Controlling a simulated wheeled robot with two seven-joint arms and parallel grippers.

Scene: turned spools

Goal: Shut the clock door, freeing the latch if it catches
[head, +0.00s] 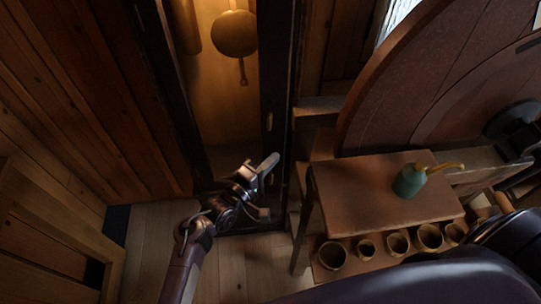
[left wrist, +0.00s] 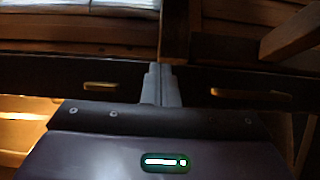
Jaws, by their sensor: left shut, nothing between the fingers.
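The tall clock case stands open in the head view, its inside lit warm. A round brass pendulum bob (head: 234,33) hangs within. A dark upright edge (head: 281,75) with a small brass fitting (head: 269,122) borders the opening on the right; I cannot tell whether it is door or frame. My left gripper (head: 268,163) is shut and empty, low in front of that edge. In the left wrist view its fingers (left wrist: 160,84) lie over a dark bar between two brass fittings (left wrist: 103,87) (left wrist: 245,92); contact is unclear. No latch is clearly recognisable. My right gripper is not discernible.
A small wooden table (head: 350,195) stands right of the clock, bearing a green oil can (head: 410,181). Several round wooden cups (head: 332,255) sit below it. A large curved wooden piece (head: 400,90) rises behind. Bare floorboards (head: 150,240) show lower left.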

